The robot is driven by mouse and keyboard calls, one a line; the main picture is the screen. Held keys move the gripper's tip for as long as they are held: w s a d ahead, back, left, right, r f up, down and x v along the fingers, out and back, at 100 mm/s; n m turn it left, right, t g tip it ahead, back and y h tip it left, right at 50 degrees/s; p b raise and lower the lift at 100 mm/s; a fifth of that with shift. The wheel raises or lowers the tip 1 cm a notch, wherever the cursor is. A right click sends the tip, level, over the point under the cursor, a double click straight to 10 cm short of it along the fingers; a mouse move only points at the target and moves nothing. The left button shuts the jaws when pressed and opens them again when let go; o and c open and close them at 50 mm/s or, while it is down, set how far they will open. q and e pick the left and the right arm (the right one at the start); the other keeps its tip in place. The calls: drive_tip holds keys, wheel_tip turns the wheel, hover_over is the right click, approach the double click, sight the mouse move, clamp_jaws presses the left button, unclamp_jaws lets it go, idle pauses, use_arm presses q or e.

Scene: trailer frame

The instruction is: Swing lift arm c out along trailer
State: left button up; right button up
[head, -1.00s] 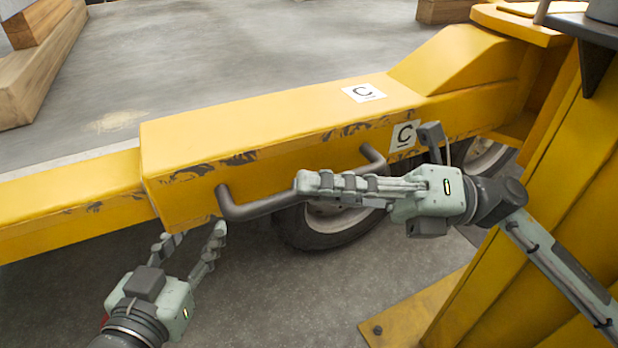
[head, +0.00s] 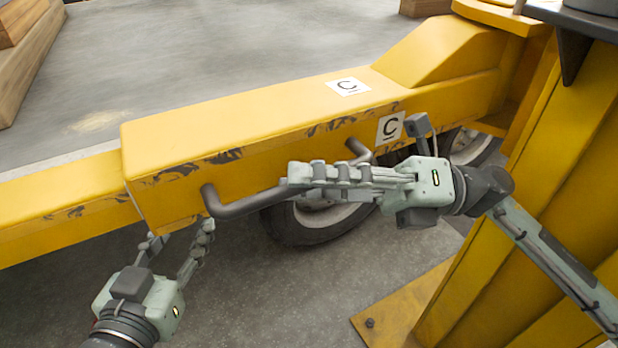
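Lift arm c is a long yellow box beam (head: 245,115) with scuffed edges, crossing the head view from lower left to upper right. White labels with a black C sit on its top (head: 348,87) and near side (head: 390,127). A dark bent bar handle (head: 245,206) is fixed to its near side. My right gripper (head: 296,174) is at this handle, its fingers lying across the bar and hiding its middle. I cannot tell whether they close around it. My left gripper (head: 178,240) is open and empty, fingers apart, below the beam's box end and left of the handle.
A wheel (head: 310,222) stands under the beam, with another (head: 475,147) farther right. A yellow upright frame (head: 530,200) with a foot plate (head: 385,318) fills the right side. Wooden beams (head: 30,60) lie at upper left.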

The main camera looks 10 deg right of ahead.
drive_tip(key=v, duration=1.2)
